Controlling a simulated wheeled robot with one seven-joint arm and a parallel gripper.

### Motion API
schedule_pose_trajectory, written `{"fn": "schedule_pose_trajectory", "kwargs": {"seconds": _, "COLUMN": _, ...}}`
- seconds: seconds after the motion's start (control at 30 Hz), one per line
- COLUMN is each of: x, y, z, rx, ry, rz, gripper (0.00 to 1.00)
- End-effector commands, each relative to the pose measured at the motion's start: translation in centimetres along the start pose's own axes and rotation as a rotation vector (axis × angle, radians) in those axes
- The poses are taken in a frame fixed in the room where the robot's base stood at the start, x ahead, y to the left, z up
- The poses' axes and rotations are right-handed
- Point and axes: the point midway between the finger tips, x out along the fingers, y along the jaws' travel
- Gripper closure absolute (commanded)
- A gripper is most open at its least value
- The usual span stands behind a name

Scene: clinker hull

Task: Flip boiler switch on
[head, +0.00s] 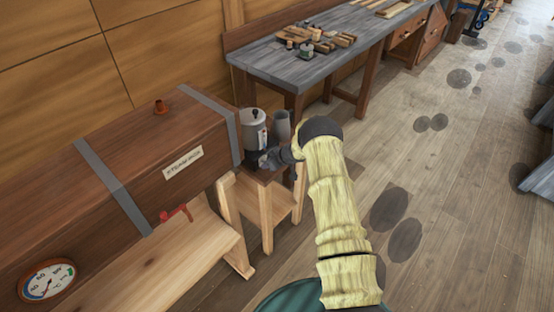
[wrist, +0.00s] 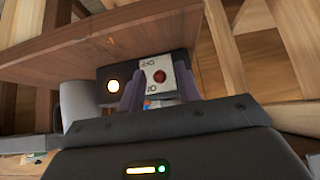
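The boiler (head: 254,130) is a pale grey cylinder on a black base, standing on a small wooden stand beside the steam box. In the wrist view its black base (wrist: 104,72) carries a glowing yellow-white lamp (wrist: 113,86). Next to the lamp is a pale switch plate (wrist: 154,68) with dark lettering and a red round part (wrist: 159,76). My gripper (head: 267,159) is at the front of the base. In the wrist view my gripper (wrist: 158,84) has its two fingers apart, one on each side of the plate. I cannot tell whether they touch it.
The wooden steam box (head: 150,150), with a red valve handle (head: 176,213) and gauge, is at left. A workbench (head: 290,68) stands behind. The floor at right is largely clear.

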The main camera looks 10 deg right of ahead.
Motion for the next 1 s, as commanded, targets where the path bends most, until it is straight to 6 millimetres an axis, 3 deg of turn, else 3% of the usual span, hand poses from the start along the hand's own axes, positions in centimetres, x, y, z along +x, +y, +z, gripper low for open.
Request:
{"fn": "schedule_pose_trajectory", "kwargs": {"seconds": 0.27, "x": -3.0, "y": 0.1, "z": 0.0, "rx": 0.002, "ry": 0.0, "rz": 0.002, "gripper": 0.66}}
{"fn": "schedule_pose_trajectory", "kwargs": {"seconds": 1.0, "x": -15.9, "y": 0.1, "z": -0.1, "rx": -0.001, "ry": 0.001, "rz": 0.002, "gripper": 0.66}}
